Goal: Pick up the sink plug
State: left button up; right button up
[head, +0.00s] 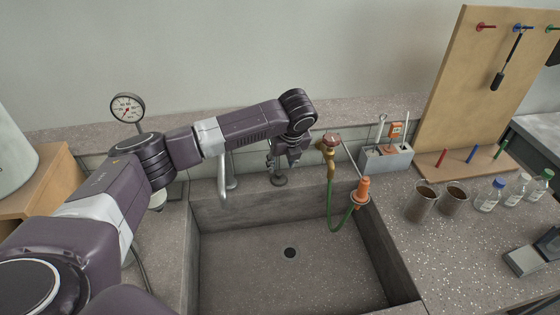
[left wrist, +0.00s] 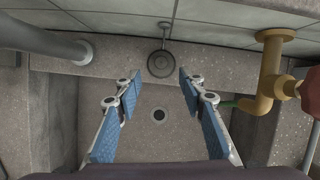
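The sink plug (head: 278,180) is a dark grey disc with a thin upright part, on the back ledge of the stone sink (head: 250,265). In the left wrist view the plug (left wrist: 161,66) lies just beyond and between the fingertips, near the wall tiles. My left gripper (head: 281,163) is over the back ledge, close above the plug in the head view. In the left wrist view this gripper (left wrist: 156,78) is open, with blue pads apart and nothing between them. Whether it touches the plug is unclear. My right gripper is in neither view.
A grey spout (head: 223,180) stands left of the plug. A brass tap (head: 330,160) with a green hose stands to its right. A grey caddy (head: 388,158), cups and bottles occupy the right counter. The sink basin is empty around its drain (head: 290,253).

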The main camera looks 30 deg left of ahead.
aim_at(279, 173)
pick_arm(q)
jog(key=shift+x, duration=1.05)
jog(key=shift+w+a+f+p, duration=0.15)
jog(key=shift+f+p, duration=0.2)
jog(key=x, duration=0.3)
jog(key=shift+w+a+f+p, duration=0.1)
jog(key=shift+w+f+p, duration=0.1)
jog(key=shift+f+p, duration=0.1)
jog(key=shift+w+f, duration=0.1)
jog(key=shift+f, duration=0.25)
jog(key=c, duration=0.9)
grip_shut()
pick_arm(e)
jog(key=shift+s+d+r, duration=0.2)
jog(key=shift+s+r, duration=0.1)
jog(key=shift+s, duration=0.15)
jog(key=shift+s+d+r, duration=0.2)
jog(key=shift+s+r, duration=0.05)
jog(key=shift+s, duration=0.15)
pick_arm(q)
jog(key=shift+a+r, duration=0.1)
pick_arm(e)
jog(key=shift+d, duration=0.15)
